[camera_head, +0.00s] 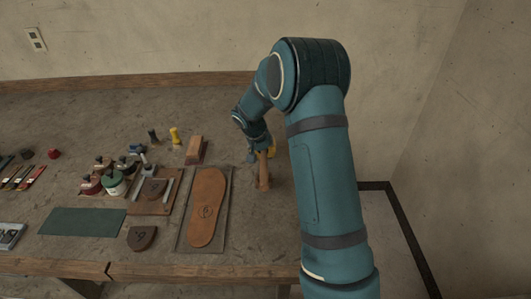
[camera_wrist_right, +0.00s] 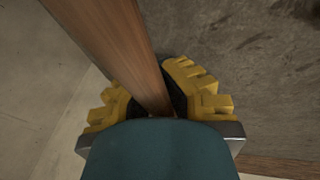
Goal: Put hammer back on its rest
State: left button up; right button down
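The hammer's brown wooden handle (camera_head: 263,175) stands roughly upright near the right end of the workbench in the head view. My right gripper (camera_head: 262,152), with yellow fingers, is at the handle's upper part, partly hidden by my own arm. In the right wrist view the handle (camera_wrist_right: 122,45) runs between the two yellow fingers of the gripper (camera_wrist_right: 155,98), which are closed against it. The hammer's head cannot be made out clearly, and whether its lower end touches the bench cannot be told. No hammer rest can be identified with certainty. My left gripper is not in view.
A leather sole (camera_head: 207,207) lies on a dark board left of the hammer. A wooden block (camera_head: 195,150), a small board with tools (camera_head: 154,190), jars (camera_head: 114,184) and a green mat (camera_head: 83,222) lie farther left. Bare bench surrounds the hammer.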

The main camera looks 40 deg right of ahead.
jog(key=shift+f+b, duration=0.4)
jog(key=shift+f, duration=0.1)
jog(key=c, duration=1.1)
grip_release()
jog(key=shift+s+r, duration=0.1)
jog(key=shift+c, duration=0.2)
jog(key=shift+a, duration=0.1)
jog(key=shift+r+p, duration=0.55)
jog(key=shift+p, duration=0.1)
jog(key=p+v, duration=0.2)
jog(key=v, duration=1)
